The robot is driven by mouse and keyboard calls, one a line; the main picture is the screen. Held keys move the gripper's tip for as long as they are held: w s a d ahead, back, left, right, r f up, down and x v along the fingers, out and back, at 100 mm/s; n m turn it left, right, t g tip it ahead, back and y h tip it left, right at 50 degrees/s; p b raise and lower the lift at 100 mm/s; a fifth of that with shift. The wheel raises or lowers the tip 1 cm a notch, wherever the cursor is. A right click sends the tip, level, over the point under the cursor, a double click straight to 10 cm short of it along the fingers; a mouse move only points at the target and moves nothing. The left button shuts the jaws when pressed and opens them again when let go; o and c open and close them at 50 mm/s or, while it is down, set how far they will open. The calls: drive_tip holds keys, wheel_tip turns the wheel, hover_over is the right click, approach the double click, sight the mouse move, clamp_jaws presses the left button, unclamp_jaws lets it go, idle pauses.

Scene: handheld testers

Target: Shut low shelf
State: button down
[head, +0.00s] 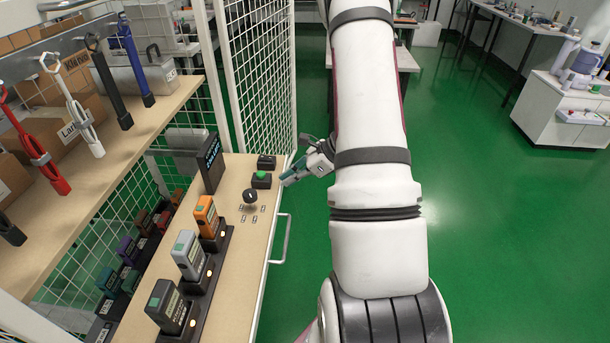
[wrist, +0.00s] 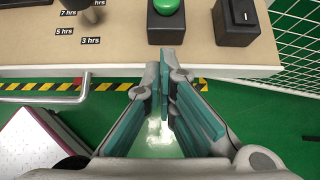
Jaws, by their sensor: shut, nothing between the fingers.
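The low shelf (head: 232,285) is a pale wooden board with a white front edge. It sticks out past the upper shelf and the mesh side panel, and it shows in the wrist view (wrist: 110,45). A pale bar handle (head: 283,240) stands off its front edge; in the wrist view the handle (wrist: 84,90) is left of my fingers. My gripper (head: 284,181) is shut and empty at the front edge near the far end, beside the green button box (head: 261,180). In the wrist view its teal-padded fingertips (wrist: 165,65) overlap the front edge; I cannot tell whether they touch it.
On the low shelf stand several handheld testers, including an orange one (head: 206,215), a black knob (head: 250,196) and a black switch box (wrist: 236,20). The upper shelf (head: 115,150) and white mesh panel (head: 258,75) flank it. Open green floor (head: 490,230) lies right.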

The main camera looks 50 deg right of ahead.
sight(199, 183)
drive_tip(key=shift+w+a, duration=0.5)
drive_tip(key=shift+w, duration=0.2)
drive_tip(key=w+a+b, duration=0.1)
drive_tip(key=w+a, duration=0.4)
drive_tip(key=w, duration=0.1)
drive_tip(key=w+a+b, duration=0.1)
drive_tip(key=w+a, duration=0.4)
drive_tip(key=w, duration=0.1)
drive_tip(key=w+a+b, duration=0.2)
drive_tip(key=w+a, duration=0.3)
drive_tip(key=w, duration=0.2)
drive_tip(key=shift+w+a, duration=0.2)
drive_tip(key=shift+w, duration=0.1)
drive_tip(key=shift+a+r, duration=0.1)
drive_tip(key=shift+a, duration=0.05)
